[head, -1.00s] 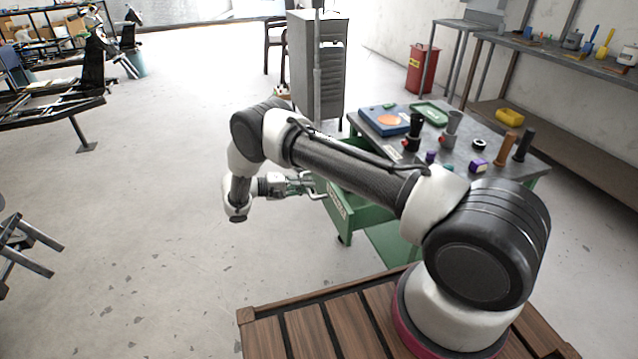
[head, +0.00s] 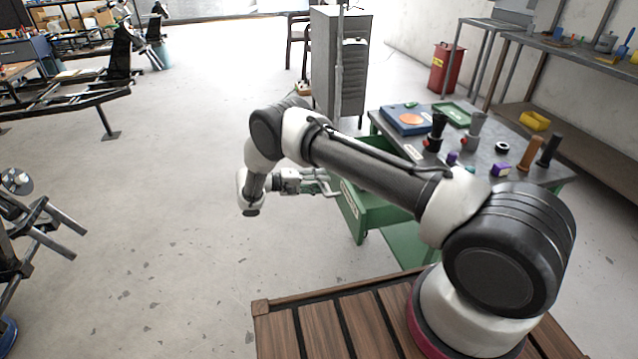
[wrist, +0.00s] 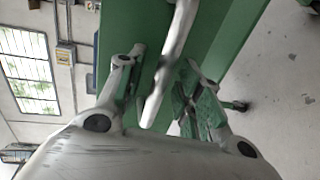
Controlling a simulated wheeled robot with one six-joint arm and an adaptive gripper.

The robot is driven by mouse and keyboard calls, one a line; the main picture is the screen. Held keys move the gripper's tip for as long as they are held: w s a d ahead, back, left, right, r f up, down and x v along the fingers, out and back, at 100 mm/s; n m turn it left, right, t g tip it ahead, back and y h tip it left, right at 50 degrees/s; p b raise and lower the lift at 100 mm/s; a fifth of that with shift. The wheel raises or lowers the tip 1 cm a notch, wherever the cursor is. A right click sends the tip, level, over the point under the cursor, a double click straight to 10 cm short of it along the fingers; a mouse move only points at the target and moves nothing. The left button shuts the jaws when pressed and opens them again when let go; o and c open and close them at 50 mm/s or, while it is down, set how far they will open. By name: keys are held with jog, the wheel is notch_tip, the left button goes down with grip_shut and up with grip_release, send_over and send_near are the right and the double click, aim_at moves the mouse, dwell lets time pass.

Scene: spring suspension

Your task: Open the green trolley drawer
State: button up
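The green trolley (head: 415,245) stands right of centre in the head view. Its green drawer (head: 378,212) sticks out to the left, part way open. The drawer has a grey metal bar handle (head: 330,192) on its front. My gripper (head: 318,184) is at this handle. In the wrist view the handle (wrist: 170,70) runs between the two fingers of my gripper (wrist: 163,75), which lean in on it from both sides. The exact finger contact is hard to see. The drawer's inside is partly hidden by my arm.
Tools and parts, with a blue case (head: 405,122), lie on the trolley top. A grey cabinet (head: 325,70) stands behind it and a red bin (head: 447,68) further right. The floor left of the drawer is clear; a metal frame (head: 40,235) stands at far left.

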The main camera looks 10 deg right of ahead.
jog(key=v, duration=1.2)
